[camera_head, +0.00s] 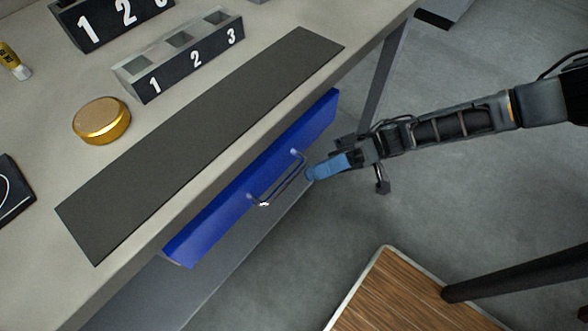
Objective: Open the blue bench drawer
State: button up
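The blue drawer (219,218) sits under the edge of the grey bench (146,232). Its front looks close to the bench edge. I cannot tell whether the fingers touch the handle. The fingers overlap in this view, so their opening is hidden.
A dark mat (200,140) lies along the bench edge. A numbered three-slot box (180,62), a golden round tin (101,120) and a small yellow bottle (14,62) stand on the bench. A wooden-topped stool or table (405,300) is at lower right. Grey floor is free between.

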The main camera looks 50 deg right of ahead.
aim_at(291, 175)
jog(key=shift+w+r+p+x, duration=0.2)
jog(key=shift+p+x, duration=0.15)
jog(key=shift+x, duration=1.35)
jog(key=shift+w+r+p+x, duration=0.15)
jog(key=shift+p+x, duration=0.2)
jog(key=shift+x, duration=1.35)
jog(key=shift+d, duration=0.2)
jog(key=shift+f, duration=0.1)
grip_shut()
